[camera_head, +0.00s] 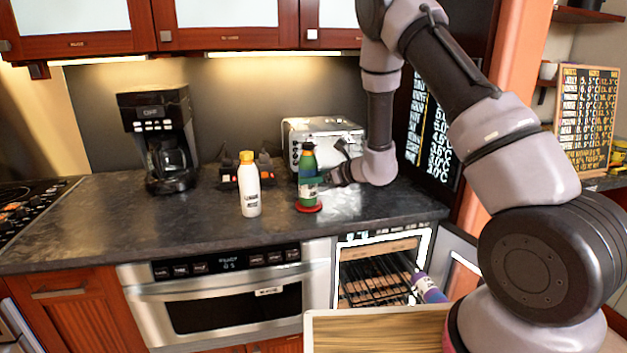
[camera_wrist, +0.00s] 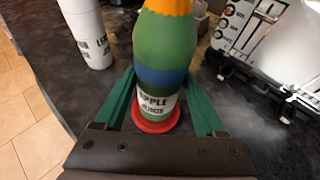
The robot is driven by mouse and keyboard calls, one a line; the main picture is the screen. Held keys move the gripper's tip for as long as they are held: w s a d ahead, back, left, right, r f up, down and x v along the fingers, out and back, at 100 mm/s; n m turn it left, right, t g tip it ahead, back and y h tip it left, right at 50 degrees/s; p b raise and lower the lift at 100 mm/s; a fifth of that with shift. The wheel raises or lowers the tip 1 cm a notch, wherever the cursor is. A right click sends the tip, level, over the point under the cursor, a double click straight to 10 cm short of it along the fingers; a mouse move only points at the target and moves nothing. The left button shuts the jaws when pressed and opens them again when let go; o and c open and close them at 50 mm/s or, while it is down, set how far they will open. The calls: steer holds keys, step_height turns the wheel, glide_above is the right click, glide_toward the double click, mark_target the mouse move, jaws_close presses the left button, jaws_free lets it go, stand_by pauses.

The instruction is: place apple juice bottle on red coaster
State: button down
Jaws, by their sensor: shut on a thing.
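The apple juice bottle (camera_head: 307,172) is green with a blue band, a white label and an orange cap. It stands upright over the red coaster (camera_head: 308,207) on the dark counter; whether its base touches the coaster I cannot tell for certain. In the wrist view the bottle (camera_wrist: 165,60) is between the two green fingers of my gripper (camera_wrist: 160,100), with the label facing me. The red coaster (camera_wrist: 155,122) shows around its base. My gripper (camera_head: 325,178) reaches in from the right and is shut on the bottle.
A white bottle with an orange cap (camera_head: 249,186) stands to the left on the counter (camera_head: 110,225); it also shows in the wrist view (camera_wrist: 88,35). A toaster (camera_head: 325,135) is behind the apple juice bottle. A coffee maker (camera_head: 158,140) stands farther left. Below is an open compartment (camera_head: 380,275).

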steer(key=shift+f, duration=0.15)
jaws_free()
steer(key=v, duration=1.1)
steer(key=s+r+n+g, duration=0.5)
steer(key=s+r+n, duration=0.6)
steer(key=s+r, duration=0.5)
steer(key=s+d+r+n+t+h, duration=0.4)
steer(key=s+d+r+n+h, duration=0.4)
steer(key=d, duration=0.5)
steer(key=s+r+n, duration=0.2)
steer(key=s, duration=0.1)
steer(key=shift+s+h, duration=0.2)
steer(key=shift+h, duration=0.1)
steer(key=shift+d, duration=0.1)
